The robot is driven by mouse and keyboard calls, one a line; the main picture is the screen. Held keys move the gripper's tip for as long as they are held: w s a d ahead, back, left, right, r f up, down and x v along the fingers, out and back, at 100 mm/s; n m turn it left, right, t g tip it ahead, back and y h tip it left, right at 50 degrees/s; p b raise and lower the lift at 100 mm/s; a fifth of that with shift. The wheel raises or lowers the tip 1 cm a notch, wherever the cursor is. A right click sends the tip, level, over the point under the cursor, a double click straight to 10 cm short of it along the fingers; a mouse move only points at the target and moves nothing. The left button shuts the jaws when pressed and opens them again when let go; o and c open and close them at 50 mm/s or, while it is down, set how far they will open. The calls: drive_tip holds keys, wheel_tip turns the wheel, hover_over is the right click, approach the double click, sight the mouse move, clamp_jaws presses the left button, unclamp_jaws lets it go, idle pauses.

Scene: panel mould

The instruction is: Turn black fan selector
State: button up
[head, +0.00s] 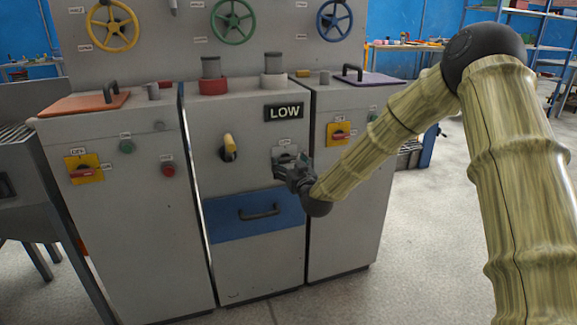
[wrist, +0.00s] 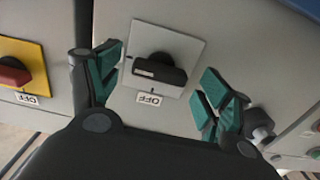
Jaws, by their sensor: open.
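The black fan selector (wrist: 158,70) is a dark knob on a light square plate, with an OFF label (wrist: 149,98) beside it in the wrist view. In the head view its plate (head: 288,153) shows on the middle cabinet, under the LOW sign (head: 285,112), and my gripper partly hides the knob. My gripper (wrist: 164,83) is open, with one teal-padded finger on each side of the knob. A gap shows between the fingers and the knob. In the head view my gripper (head: 287,168) is close in front of the plate.
A yellow-handled control (head: 229,148) is left of the selector. A red switch on a yellow plate (head: 341,135) is to its right; a similar one (wrist: 14,72) shows in the wrist view. A blue drawer (head: 228,217) with a dark handle is below.

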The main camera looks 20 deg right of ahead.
drive_tip(key=shift+w, duration=0.6)
drive_tip(key=c, duration=1)
